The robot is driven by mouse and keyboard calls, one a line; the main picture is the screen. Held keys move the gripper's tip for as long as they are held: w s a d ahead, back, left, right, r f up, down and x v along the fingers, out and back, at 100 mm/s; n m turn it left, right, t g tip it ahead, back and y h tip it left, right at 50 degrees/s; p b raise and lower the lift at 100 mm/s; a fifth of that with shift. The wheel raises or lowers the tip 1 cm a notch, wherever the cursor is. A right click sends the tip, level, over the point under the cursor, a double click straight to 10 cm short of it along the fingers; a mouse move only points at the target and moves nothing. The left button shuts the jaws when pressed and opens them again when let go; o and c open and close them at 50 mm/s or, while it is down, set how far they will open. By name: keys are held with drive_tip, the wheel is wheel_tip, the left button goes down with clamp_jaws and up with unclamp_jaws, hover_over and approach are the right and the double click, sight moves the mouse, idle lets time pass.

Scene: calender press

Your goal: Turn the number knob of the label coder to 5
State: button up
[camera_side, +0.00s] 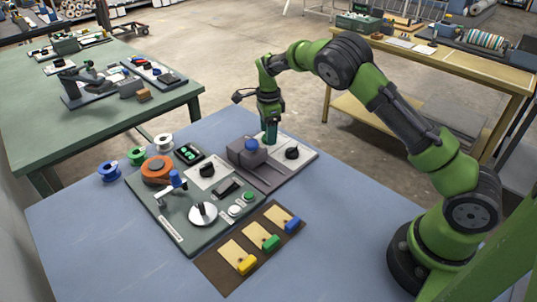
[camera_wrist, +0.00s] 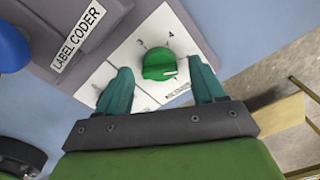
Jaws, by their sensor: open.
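The label coder (camera_wrist: 95,28) is a grey-purple machine with a white dial plate (camera_wrist: 118,58). A round green knob (camera_wrist: 158,62) sits on the plate. Its white mark lies at the knob's lower right edge. Numbers 3 and 4 show above the knob; other markings are partly covered by my fingers. My gripper (camera_wrist: 160,85) is open, one teal finger on each side of the knob, with visible gaps. In the side view my gripper (camera_side: 271,132) points down over the coder's plate beside its grey body (camera_side: 243,155), and the green knob is hidden there.
A black knob (camera_side: 291,153) stands on the plate near my gripper. A blue knob (camera_side: 251,145) tops the grey body. A green panel (camera_side: 180,228) with an orange disc (camera_side: 157,170) and a crank lies to the left.

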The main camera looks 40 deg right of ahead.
wheel_tip(320, 180, up, 16)
drive_tip(key=shift+r, duration=0.15)
idle(0.4)
